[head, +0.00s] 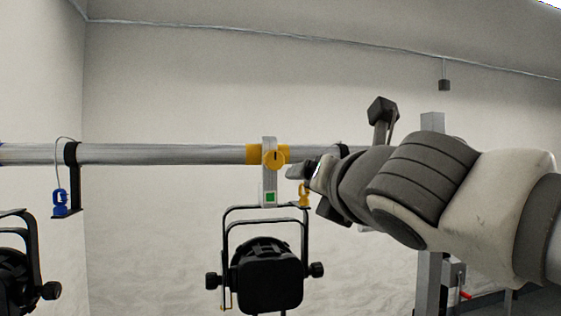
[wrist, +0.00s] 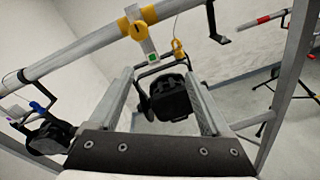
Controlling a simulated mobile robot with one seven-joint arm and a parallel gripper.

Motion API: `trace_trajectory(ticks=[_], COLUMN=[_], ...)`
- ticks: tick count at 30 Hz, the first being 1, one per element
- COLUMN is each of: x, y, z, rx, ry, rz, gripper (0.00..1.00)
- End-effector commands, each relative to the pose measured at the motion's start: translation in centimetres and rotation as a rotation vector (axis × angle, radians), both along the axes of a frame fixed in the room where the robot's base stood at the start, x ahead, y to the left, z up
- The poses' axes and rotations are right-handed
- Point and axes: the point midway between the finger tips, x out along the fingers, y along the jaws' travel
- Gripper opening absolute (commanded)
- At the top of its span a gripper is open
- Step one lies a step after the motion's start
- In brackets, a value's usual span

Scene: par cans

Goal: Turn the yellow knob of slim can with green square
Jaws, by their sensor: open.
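The slim can (head: 266,276) is black and hangs in a black yoke from the horizontal pipe (head: 165,154). Its light hanger bears a green square (head: 270,197), and the yellow knob (head: 274,157) sits above that at pipe height. In the wrist view the knob (wrist: 138,30) is at the upper middle, with the green square (wrist: 152,58) below it and the can (wrist: 168,98) between my finger lines. My gripper (head: 300,178) is just right of the hanger in the head view. In the wrist view its two fingers (wrist: 158,100) are apart, with nothing held.
A yellow clip (head: 304,195) hangs right beside the hanger, near my fingers. Another black can (head: 20,275) hangs at the left, with a blue clip (head: 60,202) on the pipe's black hanger. A metal stand (head: 428,280) is behind my arm. The wall side is open.

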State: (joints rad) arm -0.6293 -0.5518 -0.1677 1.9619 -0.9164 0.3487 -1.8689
Motion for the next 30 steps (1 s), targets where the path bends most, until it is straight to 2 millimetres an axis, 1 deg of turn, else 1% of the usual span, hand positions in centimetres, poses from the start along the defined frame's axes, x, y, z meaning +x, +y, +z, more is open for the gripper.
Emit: trace_trajectory(ticks=[1, 4, 7, 11, 14, 30], x=[0.0, 0.0, 0.1, 0.9, 2.1, 10.9], y=[0.8, 1.7, 2.1, 2.4, 2.7, 5.2], z=[1.3, 2.8, 3.4, 3.5, 3.4, 3.4], rx=[-0.070, -0.175, -0.225, -0.235, -0.234, -0.231], ry=[-0.046, -0.112, -0.143, -0.148, -0.145, -0.143], rz=[0.030, 0.062, 0.073, 0.075, 0.074, 0.073], gripper=[0.81, 0.81, 0.81, 0.81, 0.81, 0.81])
